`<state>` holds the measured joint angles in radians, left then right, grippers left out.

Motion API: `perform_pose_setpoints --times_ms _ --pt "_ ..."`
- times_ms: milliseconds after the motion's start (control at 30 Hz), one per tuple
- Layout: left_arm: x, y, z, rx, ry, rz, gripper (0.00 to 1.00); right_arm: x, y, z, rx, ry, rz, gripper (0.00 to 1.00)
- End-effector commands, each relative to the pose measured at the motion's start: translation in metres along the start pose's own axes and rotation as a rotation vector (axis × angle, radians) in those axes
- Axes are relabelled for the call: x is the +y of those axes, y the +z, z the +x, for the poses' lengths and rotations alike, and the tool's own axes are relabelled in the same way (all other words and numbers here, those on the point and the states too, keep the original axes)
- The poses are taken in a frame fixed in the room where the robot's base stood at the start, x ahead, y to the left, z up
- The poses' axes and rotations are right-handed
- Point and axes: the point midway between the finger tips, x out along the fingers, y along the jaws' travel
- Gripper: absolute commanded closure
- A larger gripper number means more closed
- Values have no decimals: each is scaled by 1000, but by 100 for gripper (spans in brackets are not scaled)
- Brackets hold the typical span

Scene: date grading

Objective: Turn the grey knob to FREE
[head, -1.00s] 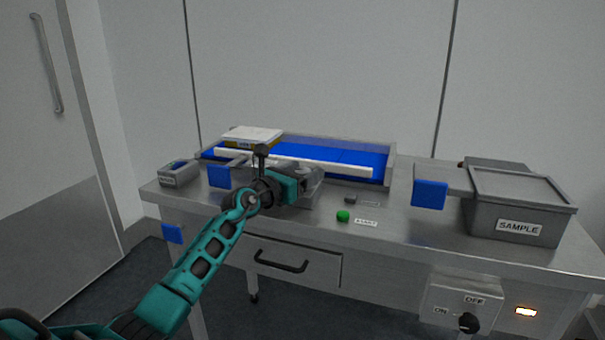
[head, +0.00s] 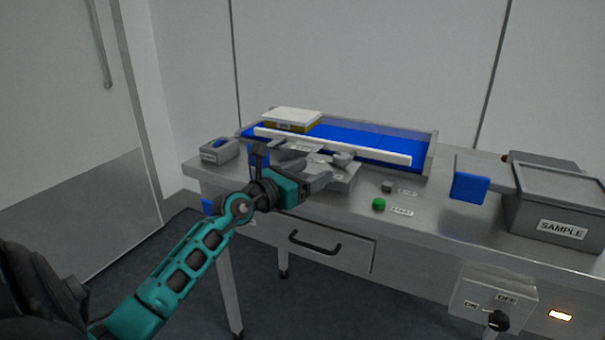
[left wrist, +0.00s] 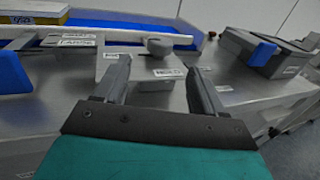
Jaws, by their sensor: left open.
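The grey knob (left wrist: 160,47) stands on a grey metal block by the blue belt, ahead of my left gripper. It also shows in the head view (head: 343,158). A label reading HOLD (left wrist: 168,72) lies on the near side of the knob. Another small label (left wrist: 111,55) lies to its left, too small to read surely. My left gripper (left wrist: 158,66) is open and empty, its two fingers pointing toward the knob with a gap before it. In the head view the left gripper (head: 324,179) is just in front of the block. My right gripper is not in view.
A green START button (head: 379,204) and a grey button (head: 388,187) sit right of the gripper. A blue flap (head: 470,187) and the SAMPLE bin (head: 555,215) are farther right. A white-topped yellow box (head: 292,119) stands behind. A black ON/OFF knob (head: 497,320) is low at the front.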

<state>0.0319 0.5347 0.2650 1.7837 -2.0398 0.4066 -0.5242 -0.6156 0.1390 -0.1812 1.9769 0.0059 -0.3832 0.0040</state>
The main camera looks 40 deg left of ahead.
Motion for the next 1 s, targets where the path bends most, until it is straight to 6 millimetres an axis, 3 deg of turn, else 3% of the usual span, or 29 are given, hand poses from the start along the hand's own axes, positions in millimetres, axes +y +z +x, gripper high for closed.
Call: perform_pose_setpoints --times_ms 233,833,1000 --pt "0 0 -18 0 0 0 30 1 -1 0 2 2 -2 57" --pt "0 0 -19 0 -1 -2 30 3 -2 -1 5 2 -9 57" --pt "-19 -12 -23 -12 -37 -157 30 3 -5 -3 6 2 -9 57"
